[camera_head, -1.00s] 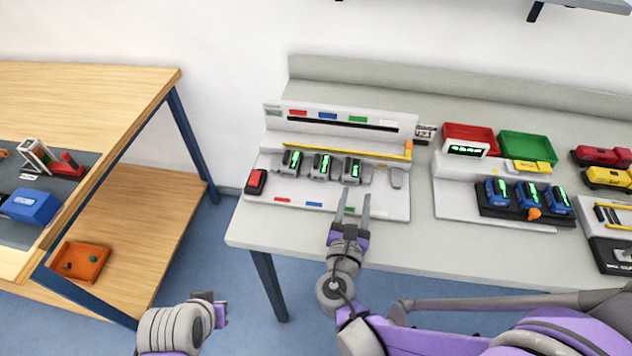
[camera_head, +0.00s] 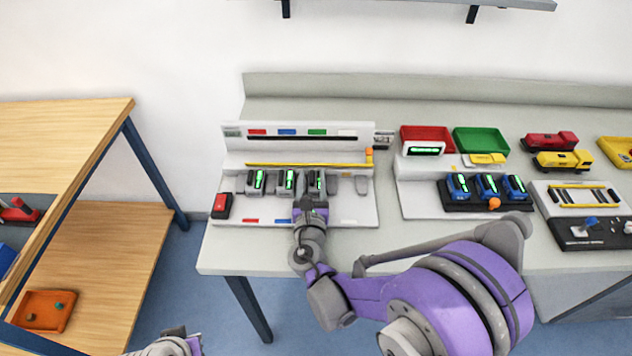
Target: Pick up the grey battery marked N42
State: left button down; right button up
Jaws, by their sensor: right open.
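Several grey batteries sit in a row on the white rack (camera_head: 350,212). Three show lit green displays: the left one (camera_head: 257,181), the middle one (camera_head: 287,181) and the right one (camera_head: 316,180). The N42 marking is too small to read, so I cannot tell which one carries it. My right gripper (camera_head: 311,190) is open, with its fingers at the right lit battery, partly covering its front. I cannot tell whether they touch it. My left gripper (camera_head: 194,345) shows only in part at the bottom edge, and its jaws are not clear.
A yellow bar (camera_head: 305,164) runs behind the batteries. Blue batteries (camera_head: 487,187) stand on a second holder to the right. Red (camera_head: 427,138) and green (camera_head: 481,140) trays lie behind it.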

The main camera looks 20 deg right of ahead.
jog(key=shift+w+d, duration=0.1)
jog(key=shift+w, duration=0.2)
jog(key=shift+s, duration=0.1)
grip_shut()
dwell(1.1)
